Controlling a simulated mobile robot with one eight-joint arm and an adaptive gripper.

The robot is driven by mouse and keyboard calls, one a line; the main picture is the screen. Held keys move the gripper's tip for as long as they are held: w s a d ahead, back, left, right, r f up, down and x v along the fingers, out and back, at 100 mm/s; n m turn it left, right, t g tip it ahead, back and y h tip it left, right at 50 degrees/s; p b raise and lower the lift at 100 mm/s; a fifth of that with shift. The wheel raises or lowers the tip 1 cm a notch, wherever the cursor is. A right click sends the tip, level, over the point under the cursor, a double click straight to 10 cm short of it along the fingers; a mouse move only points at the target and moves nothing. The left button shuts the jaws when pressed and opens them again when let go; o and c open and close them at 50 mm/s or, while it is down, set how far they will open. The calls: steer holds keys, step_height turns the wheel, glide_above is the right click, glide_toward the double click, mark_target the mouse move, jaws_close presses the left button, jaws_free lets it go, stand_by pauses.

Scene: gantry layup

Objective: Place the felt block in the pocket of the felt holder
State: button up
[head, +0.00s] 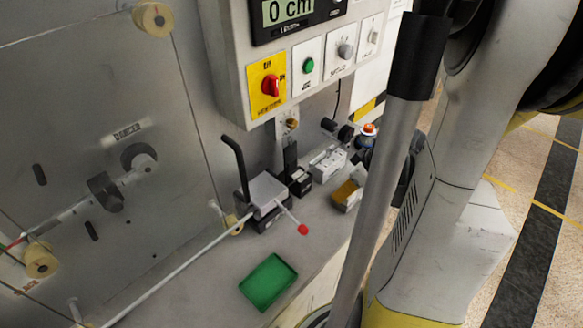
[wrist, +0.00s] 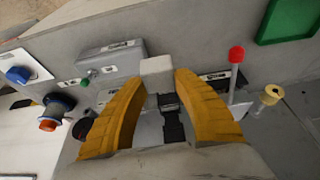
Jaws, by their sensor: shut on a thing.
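My gripper (wrist: 158,77) shows in the wrist view with two curved yellow fingers. It is shut on a small pale grey block, which I take to be the felt block (wrist: 157,68), held between the fingertips. I cannot pick out the felt holder or its pocket with certainty. A black fitting (wrist: 173,125) shows between the fingers, beyond the block. In the head view my arm covers much of the right side, and I cannot clearly make out the gripper or the block there.
A green tray (head: 268,283) lies on the grey bench. A lever with a red knob (head: 303,229) stands behind it. A pale grey unit (head: 327,163) sits farther back under a control panel (head: 275,85). Bench around the tray is clear.

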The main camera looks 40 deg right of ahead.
steer(key=b, duration=0.3)
glide_above(296, 174)
steer(key=s, duration=0.2)
steer(key=shift+d, duration=0.1)
steer(key=b+x, duration=0.1)
steer(key=x, duration=0.2)
steer(key=shift+f, duration=0.35)
steer(key=shift+s+f+b, duration=0.1)
steer(key=shift+f+b, duration=0.25)
steer(key=shift+b, duration=0.1)
steer(key=o, duration=0.8)
steer(key=shift+r, duration=0.1)
steer(key=shift+c, duration=0.2)
steer(key=shift+o, duration=0.2)
steer(key=shift+d, duration=0.1)
